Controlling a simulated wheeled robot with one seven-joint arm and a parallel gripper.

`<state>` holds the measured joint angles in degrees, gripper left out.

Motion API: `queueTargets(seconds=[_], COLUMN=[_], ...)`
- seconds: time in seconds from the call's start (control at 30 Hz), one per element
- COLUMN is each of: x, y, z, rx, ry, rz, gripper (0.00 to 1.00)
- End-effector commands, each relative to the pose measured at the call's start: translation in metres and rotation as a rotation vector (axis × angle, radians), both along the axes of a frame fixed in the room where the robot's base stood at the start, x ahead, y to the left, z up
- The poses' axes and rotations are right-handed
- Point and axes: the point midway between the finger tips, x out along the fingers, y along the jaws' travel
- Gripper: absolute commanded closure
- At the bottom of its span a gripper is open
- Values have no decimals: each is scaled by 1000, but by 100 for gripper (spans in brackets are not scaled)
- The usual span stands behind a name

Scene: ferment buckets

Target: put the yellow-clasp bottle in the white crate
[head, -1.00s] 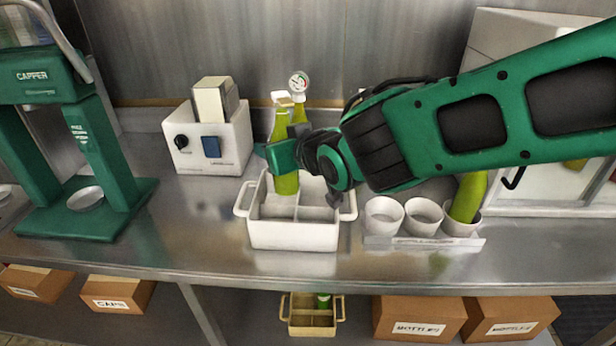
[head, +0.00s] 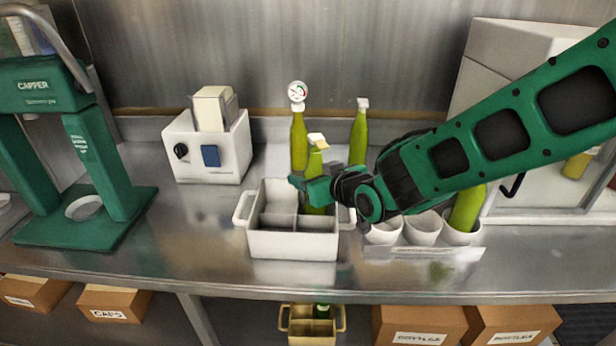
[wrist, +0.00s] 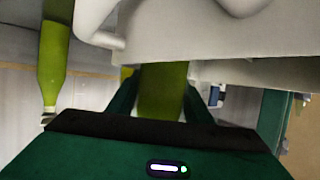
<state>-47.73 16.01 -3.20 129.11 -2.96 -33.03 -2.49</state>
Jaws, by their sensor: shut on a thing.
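The yellow-clasp bottle (head: 315,165) is green and upright, with a pale cap and a yellowish clasp. My gripper (head: 318,190) is shut on its body, and the bottle also shows between the fingers in the wrist view (wrist: 163,92). The white crate (head: 293,246) stands on the steel counter, with dividers and a handle at each side. The bottle's lower end shows over the back right part of the crate. In the wrist view the crate wall (wrist: 200,50) hides the bottle's base, so I cannot tell whether it touches the crate floor.
Two more green bottles stand behind, one below a gauge (head: 299,140) and one further right (head: 359,135). White cups (head: 423,230) and a leaning bottle (head: 467,207) are right of the crate. A white box device (head: 207,150) and a green capper (head: 85,150) are left.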

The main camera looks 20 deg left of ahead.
Motion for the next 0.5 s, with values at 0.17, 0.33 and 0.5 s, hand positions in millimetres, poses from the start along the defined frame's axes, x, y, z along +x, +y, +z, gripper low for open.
queueTargets(seconds=[0.17,0.33,0.5], x=[0,0,0], y=[1,0,0], z=[1,-1,-1], rx=[3,0,0], ry=[-3,0,0], rz=[0,0,0], gripper=[96,49,35])
